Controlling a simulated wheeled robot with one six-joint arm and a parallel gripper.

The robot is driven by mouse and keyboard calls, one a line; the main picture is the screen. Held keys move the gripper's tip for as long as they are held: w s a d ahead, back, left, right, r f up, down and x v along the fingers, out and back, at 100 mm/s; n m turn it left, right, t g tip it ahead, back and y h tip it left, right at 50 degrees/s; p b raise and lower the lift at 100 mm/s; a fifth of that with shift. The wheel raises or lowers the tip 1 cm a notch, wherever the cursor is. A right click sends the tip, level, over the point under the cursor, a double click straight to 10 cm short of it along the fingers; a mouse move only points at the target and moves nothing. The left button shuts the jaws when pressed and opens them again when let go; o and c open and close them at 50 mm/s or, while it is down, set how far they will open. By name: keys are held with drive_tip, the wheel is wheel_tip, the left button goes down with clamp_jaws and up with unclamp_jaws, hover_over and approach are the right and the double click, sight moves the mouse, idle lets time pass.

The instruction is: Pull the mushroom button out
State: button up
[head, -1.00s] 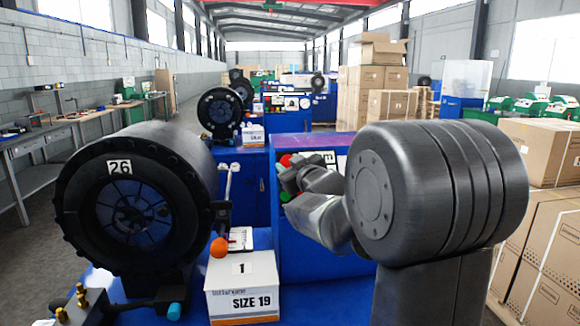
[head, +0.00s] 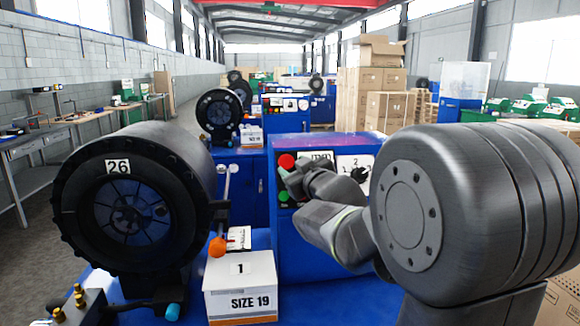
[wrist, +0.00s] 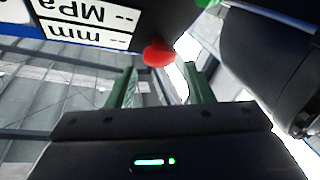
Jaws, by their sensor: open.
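The red mushroom button (head: 287,161) sits at the upper left of the blue control cabinet's front. In the wrist view the red button (wrist: 157,53) lies just past the fingertips, roughly between them, and the picture is upside down. My gripper (wrist: 161,75) is open, its two green fingers spread with nothing between them. In the head view my gripper (head: 290,181) is just below and in front of the button, and its fingertips are hard to make out. Whether a finger touches the button I cannot tell.
A green button (head: 284,196) is below the red one. Display labels (wrist: 85,22) are beside the button. A black crimper head marked 26 (head: 125,200) stands at left, with an orange knob (head: 218,247) and a SIZE 19 box (head: 240,285) in front of the cabinet.

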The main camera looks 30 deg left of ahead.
sight(288, 164)
drive_tip(key=v, duration=1)
drive_tip(key=shift+a, duration=0.1)
drive_tip(key=x, duration=1.3)
drive_tip(key=shift+w+a+p, duration=0.15)
drive_tip(key=shift+a+p, duration=0.05)
drive_tip(key=shift+p, duration=0.1)
drive_tip(key=shift+w+a+f, duration=0.2)
drive_tip(key=shift+w, duration=0.05)
